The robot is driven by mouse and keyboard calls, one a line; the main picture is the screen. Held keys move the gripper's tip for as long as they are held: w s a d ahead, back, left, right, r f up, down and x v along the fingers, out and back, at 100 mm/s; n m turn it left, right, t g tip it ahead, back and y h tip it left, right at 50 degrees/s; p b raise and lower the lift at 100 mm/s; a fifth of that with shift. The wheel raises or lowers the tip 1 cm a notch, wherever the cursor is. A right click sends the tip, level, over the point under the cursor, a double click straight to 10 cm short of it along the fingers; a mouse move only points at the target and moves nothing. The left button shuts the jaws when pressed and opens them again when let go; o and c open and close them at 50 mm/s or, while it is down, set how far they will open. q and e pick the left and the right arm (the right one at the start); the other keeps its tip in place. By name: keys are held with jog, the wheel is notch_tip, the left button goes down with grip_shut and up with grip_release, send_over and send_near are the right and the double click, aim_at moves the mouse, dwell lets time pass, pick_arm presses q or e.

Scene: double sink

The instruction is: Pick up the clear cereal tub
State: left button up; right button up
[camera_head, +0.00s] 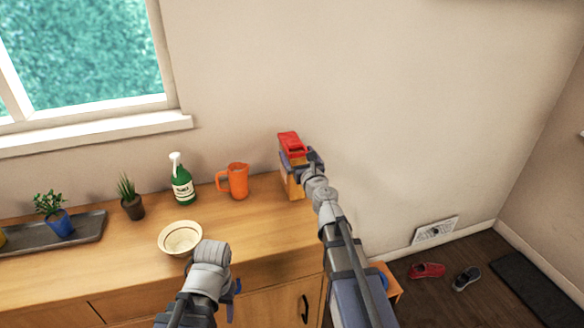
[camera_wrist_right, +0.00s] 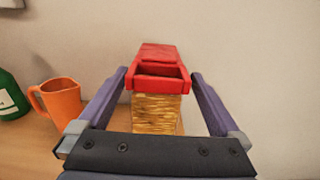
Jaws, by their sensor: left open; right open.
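The clear cereal tub (camera_head: 294,188) has a red lid and golden cereal inside. It stands upright at the right end of the wooden counter, by the wall. In the right wrist view the tub (camera_wrist_right: 157,112) is centred between the fingers of my right gripper (camera_wrist_right: 160,75), which is open. Gaps show between the tub and both fingers. In the head view my right gripper (camera_head: 300,160) partly covers the tub. My left gripper (camera_head: 233,288) is open and empty, low over the counter's front edge, with its fingers mostly hidden behind the wrist.
An orange pitcher (camera_head: 236,182) stands just left of the tub. Further left are a green spray bottle (camera_head: 182,182), a cream bowl (camera_head: 181,238) and a small potted plant (camera_head: 131,200). A grey tray (camera_head: 92,228) holds another plant. The wall is close behind.

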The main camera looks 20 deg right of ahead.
jog(key=w, duration=0.5)
jog(key=shift+a+f, duration=0.2)
jog(key=shift+f, duration=0.05)
jog(key=shift+s, duration=0.1)
grip_shut()
dwell(0.4)
